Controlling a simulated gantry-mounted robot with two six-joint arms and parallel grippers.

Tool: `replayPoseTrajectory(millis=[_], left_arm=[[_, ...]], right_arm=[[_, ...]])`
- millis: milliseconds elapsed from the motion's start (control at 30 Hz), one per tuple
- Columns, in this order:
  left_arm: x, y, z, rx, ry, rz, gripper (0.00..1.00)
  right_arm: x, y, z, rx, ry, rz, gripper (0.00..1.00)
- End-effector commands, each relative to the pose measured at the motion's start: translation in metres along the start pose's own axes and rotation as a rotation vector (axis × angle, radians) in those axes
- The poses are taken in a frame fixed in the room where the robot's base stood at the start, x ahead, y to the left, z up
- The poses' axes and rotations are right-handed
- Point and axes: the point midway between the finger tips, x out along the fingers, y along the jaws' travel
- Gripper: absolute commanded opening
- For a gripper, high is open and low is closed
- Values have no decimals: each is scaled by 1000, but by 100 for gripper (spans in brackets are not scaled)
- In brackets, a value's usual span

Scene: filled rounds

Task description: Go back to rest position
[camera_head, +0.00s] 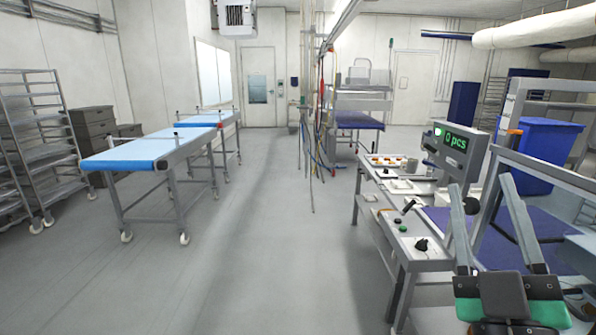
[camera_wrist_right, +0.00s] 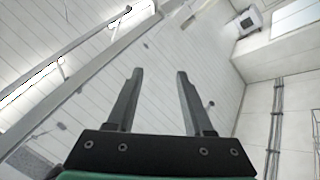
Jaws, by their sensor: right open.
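My right gripper (camera_head: 482,184) is at the lower right of the head view, pointing up with its two grey fingers spread apart. In the right wrist view, my right gripper (camera_wrist_right: 160,73) shows both fingers open with nothing between them. Behind the gap are the ceiling and upper wall. My left gripper is in neither view.
A workstation panel (camera_head: 420,262) with knobs and a "0 pcs" display (camera_head: 455,141) stands left of my right gripper. A blue bin (camera_head: 530,150) is behind it. A blue-topped conveyor table (camera_head: 140,152) and a rack (camera_head: 35,140) stand left. The middle floor is clear.

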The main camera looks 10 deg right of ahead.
Motion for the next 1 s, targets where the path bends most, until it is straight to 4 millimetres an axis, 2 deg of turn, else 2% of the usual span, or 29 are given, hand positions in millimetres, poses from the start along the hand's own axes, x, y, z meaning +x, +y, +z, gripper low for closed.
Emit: replayPoseTrajectory(millis=[33, 133, 200, 267, 300, 333, 567, 900, 1000], left_arm=[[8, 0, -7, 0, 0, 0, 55], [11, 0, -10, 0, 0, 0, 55], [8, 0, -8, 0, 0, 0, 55], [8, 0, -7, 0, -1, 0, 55], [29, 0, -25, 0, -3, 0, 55], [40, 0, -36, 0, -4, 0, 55], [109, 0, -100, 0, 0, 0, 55], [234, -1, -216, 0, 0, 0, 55], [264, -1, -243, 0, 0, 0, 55]], right_arm=[[6, 13, -41, 149, 76, -15, 52], [-2, 28, -102, 465, 221, -92, 52], [-20, 29, -130, 721, 303, -208, 52], [-28, 16, -139, 929, 298, -325, 52], [-9, 30, -156, 946, 290, -319, 52], [0, 37, -165, 941, 290, -317, 52], [57, 78, -225, 935, 287, -315, 52], [160, 155, -336, 932, 286, -314, 52], [185, 173, -362, 932, 285, -314, 52]])
